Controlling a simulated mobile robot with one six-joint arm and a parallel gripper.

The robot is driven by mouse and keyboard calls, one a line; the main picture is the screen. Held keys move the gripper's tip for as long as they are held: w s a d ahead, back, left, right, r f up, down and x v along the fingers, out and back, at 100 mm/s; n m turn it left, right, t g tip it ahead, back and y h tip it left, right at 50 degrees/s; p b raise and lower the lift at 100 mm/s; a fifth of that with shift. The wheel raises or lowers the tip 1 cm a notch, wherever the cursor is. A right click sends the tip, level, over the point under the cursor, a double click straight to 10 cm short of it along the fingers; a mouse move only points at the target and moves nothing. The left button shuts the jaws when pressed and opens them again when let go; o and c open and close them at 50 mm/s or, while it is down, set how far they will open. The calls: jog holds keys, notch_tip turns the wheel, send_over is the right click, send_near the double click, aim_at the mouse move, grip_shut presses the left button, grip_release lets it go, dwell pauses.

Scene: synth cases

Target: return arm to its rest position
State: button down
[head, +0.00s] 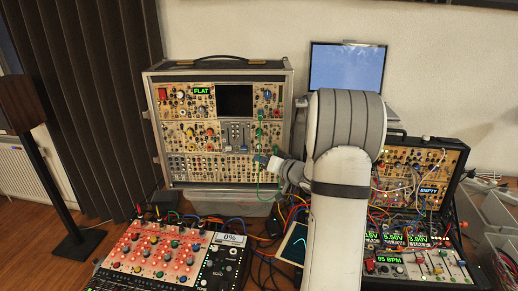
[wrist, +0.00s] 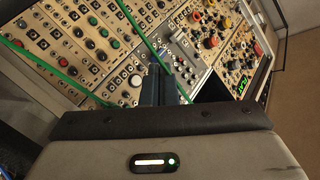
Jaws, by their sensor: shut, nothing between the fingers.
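My arm (head: 340,195) reaches forward from the lower right in the head view, a white and gree-banded limb bent at a large joint. My gripper (head: 262,160) is in front of the lower right part of the tall synth case (head: 287,95). In the wrist view my gripper (wrist: 158,80) shows as dark fingers close together, shut and empty, over the panel of knobs and jacks. Green cables (wrist: 140,32) run on both sides of the fingers. Whether the fingertips touch the panel or a cable I cannot tell.
A smaller open synth case (head: 455,160) with many patch cables stands at the right, partly behind my arm. A red-lit panel (head: 150,245) is at the front left. A laptop (head: 345,65) stands behind. A speaker stand (head: 55,185) is at far left.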

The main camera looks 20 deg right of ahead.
jog(key=shift+s+a, duration=0.25)
jog(key=shift+s, duration=0.25)
jog(key=shift+r, duration=0.1)
jog(key=s+a+r+g+h, duration=0.4)
jog(key=s+r+h, duration=0.1)
jog(key=s+h, duration=0.15)
jog(key=s+a+f+n+g, duration=0.1)
jog(key=s+a+g, duration=0.2)
jog(key=s, duration=0.5)
jog(key=s+a+f+n+g, duration=0.1)
jog(key=s+a+g, duration=0.1)
jog(key=s+a, duration=0.4)
jog(key=s+a+f+n+g+y, duration=0.1)
jog(key=s+a+g, duration=0.2)
jog(key=s, duration=0.8)
jog(key=shift+s+a+n+g, duration=0.3)
jog(key=shift+s+a, duration=0.1)
jog(key=shift+a, duration=0.8)
